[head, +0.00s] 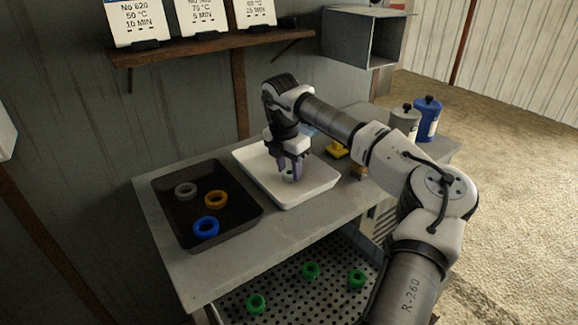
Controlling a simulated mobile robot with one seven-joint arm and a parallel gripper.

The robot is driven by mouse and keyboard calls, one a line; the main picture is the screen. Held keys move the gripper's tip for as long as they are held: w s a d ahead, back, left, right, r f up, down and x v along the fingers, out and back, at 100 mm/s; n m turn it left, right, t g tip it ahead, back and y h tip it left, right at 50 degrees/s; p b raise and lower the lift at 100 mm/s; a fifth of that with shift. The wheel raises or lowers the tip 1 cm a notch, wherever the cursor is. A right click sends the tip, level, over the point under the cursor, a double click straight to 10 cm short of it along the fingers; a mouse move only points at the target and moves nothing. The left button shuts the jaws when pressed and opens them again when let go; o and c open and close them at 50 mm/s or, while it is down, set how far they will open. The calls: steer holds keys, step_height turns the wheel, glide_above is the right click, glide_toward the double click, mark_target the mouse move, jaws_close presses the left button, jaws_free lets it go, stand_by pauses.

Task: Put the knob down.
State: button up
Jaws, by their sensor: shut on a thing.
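My gripper (290,174) points down over the white tray (322,182) on the grey bench. It is shut on the knob, which is mostly hidden between the fingers; only a small pale bit shows at the fingertips. I cannot tell whether the knob touches the tray floor or is just above it. The rest of the visible tray is empty.
A black tray (170,216) to the left holds a grey, an orange and a blue ring (206,228). A perforated rack (285,295) below holds three green rings. Yellow items (336,149) and canisters (427,118) stand right. A card shelf (205,46) hangs above.

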mark_target(285, 174)
steer(key=o, duration=1)
steer(key=shift+f, duration=0.1)
step_height(285, 174, up, 12)
steer(key=s+a+b, duration=0.1)
